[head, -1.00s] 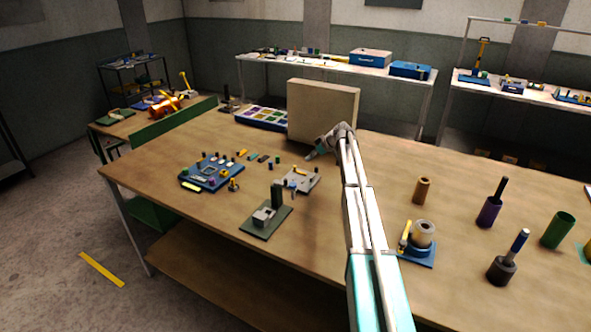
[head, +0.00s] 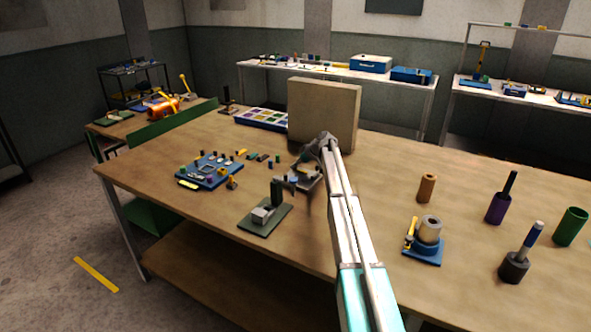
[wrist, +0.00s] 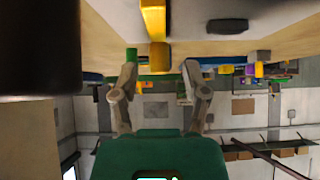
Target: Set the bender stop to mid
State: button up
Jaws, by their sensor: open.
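A grey plate fixture (head: 309,186) with small parts on it stands on the bench; it looks like the bender, but no label is readable. My gripper (head: 294,180) is low over its left part and hides some of it. In the wrist view my gripper (wrist: 161,70) is open, with one finger on each side of a yellow block (wrist: 159,57). A yellow bar (wrist: 153,18) shows above that block. I cannot tell whether the fingers touch it, or which position the stop is in.
A green-based fixture with a post (head: 265,216) stands in front of the grey plate. A blue board with small parts (head: 209,171) is to the left, and a tan upright box (head: 323,112) behind. A blue-based spool fixture (head: 424,250) is to the right. Bare bench lies between.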

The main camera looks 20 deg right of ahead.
jog(key=shift+w+a+f, duration=0.25)
jog(key=shift+f, duration=0.15)
grip_shut()
